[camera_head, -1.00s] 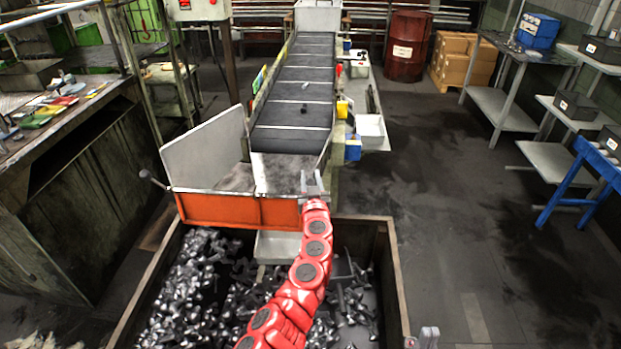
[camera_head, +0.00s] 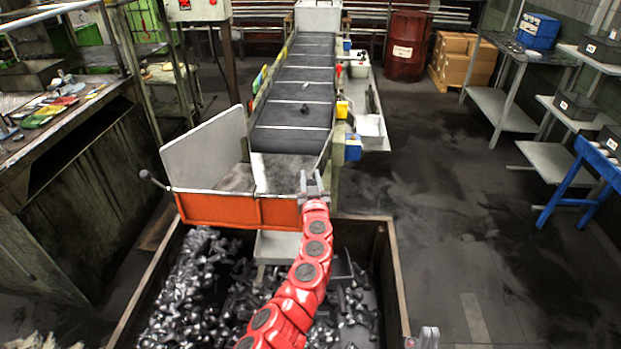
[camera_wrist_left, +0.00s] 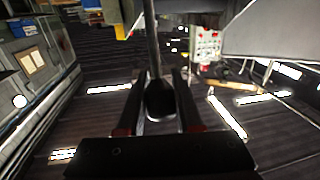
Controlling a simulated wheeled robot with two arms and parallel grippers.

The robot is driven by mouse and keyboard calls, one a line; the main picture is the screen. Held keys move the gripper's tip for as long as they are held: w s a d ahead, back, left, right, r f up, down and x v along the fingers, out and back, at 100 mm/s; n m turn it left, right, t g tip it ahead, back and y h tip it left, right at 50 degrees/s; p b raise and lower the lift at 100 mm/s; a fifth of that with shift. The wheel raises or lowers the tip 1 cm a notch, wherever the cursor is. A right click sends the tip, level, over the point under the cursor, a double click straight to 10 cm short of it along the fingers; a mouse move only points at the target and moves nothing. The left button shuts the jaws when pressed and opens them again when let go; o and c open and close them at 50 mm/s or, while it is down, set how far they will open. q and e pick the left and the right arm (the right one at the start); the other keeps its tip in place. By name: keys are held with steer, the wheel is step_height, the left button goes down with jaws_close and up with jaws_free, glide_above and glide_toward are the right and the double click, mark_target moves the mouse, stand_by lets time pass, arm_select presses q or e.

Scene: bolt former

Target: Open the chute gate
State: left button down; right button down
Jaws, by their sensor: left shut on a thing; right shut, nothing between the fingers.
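The chute (camera_head: 238,178) at the conveyor's near end has grey metal walls and an orange front panel (camera_head: 235,210). I cannot tell which part is the gate. My left gripper (camera_head: 313,184) is at the chute's right front corner, on the end of the red arm. In the left wrist view, a rod handle with a dark rounded end (camera_wrist_left: 160,100) stands between its fingers, and the gripper is shut on it. In the head view the gripper hides this handle. Another lever with a round knob (camera_head: 146,175) sticks out at the chute's left. My right gripper (camera_head: 425,338) is shut and empty at the bottom edge.
A large bin (camera_head: 390,265) with many metal bolts stands below the chute, under my left arm. The conveyor (camera_head: 295,95) runs away behind it. A workbench (camera_head: 75,130) is at left. A blue trestle (camera_head: 575,185) and shelves stand at right. The floor between is clear.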

arm_select(q)
steer(key=shift+a, duration=0.1)
stand_by(0.4)
steer(key=w+g+b, duration=0.2)
steer(key=w+g, duration=0.5)
steer(key=shift+w+r+m+h, duration=0.15)
steer(key=shift+r+m+h, duration=0.05)
steer(key=shift+m+h, duration=0.2)
stand_by(0.6)
stand_by(0.3)
steer(key=c, duration=0.6)
jaws_free()
steer(key=shift+f, duration=0.1)
